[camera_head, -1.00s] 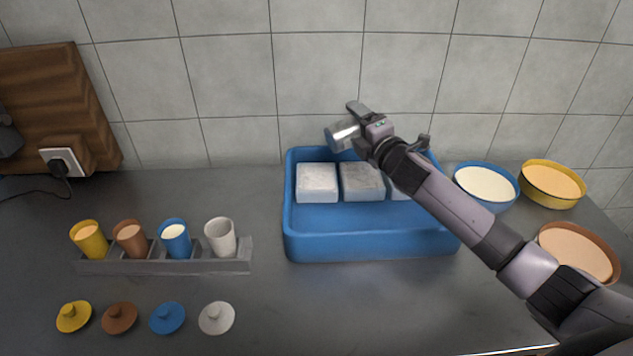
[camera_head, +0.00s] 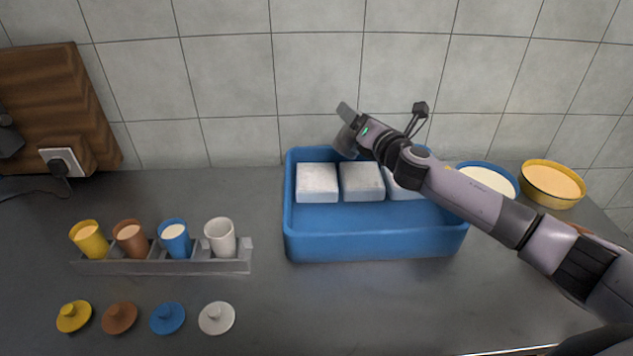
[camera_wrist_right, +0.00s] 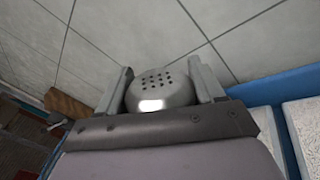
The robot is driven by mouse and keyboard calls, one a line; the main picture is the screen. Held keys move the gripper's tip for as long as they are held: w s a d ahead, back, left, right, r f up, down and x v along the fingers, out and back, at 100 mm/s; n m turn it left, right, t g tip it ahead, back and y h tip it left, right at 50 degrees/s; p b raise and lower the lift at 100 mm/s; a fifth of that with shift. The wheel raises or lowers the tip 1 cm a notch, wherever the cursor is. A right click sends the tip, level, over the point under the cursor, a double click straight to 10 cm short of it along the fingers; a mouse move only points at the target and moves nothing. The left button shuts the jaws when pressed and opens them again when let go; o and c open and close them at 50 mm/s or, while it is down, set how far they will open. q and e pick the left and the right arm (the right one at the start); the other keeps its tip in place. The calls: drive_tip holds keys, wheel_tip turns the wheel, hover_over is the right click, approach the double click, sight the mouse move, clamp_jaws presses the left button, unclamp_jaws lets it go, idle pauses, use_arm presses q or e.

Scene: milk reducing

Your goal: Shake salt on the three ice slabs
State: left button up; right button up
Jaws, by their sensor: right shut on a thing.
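Three white ice slabs stand in a row in the blue tray (camera_head: 370,243): a left slab (camera_head: 317,183), a middle slab (camera_head: 362,182) and a right slab (camera_head: 402,188) partly hidden by my right arm. My right gripper (camera_head: 348,128) is above the back of the tray, over the gap between the left and middle slabs. It is shut on the metal salt shaker (camera_head: 346,142), which is tilted. In the right wrist view the shaker's perforated top (camera_wrist_right: 158,90) shows between the two fingers. My left gripper is not in view.
A grey rack (camera_head: 165,266) with several cups stands at the left, with several lids (camera_head: 167,318) in front. Bowls, one blue (camera_head: 487,182) and one yellow (camera_head: 552,184), stand at the right. A tiled wall is close behind the tray. The front middle counter is clear.

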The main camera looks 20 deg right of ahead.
drive_tip(key=shift+r, duration=0.1)
drive_tip(key=n, duration=0.3)
drive_tip(key=r+n, duration=0.1)
drive_tip(key=n, duration=0.2)
drive_tip(key=shift+n, duration=0.3)
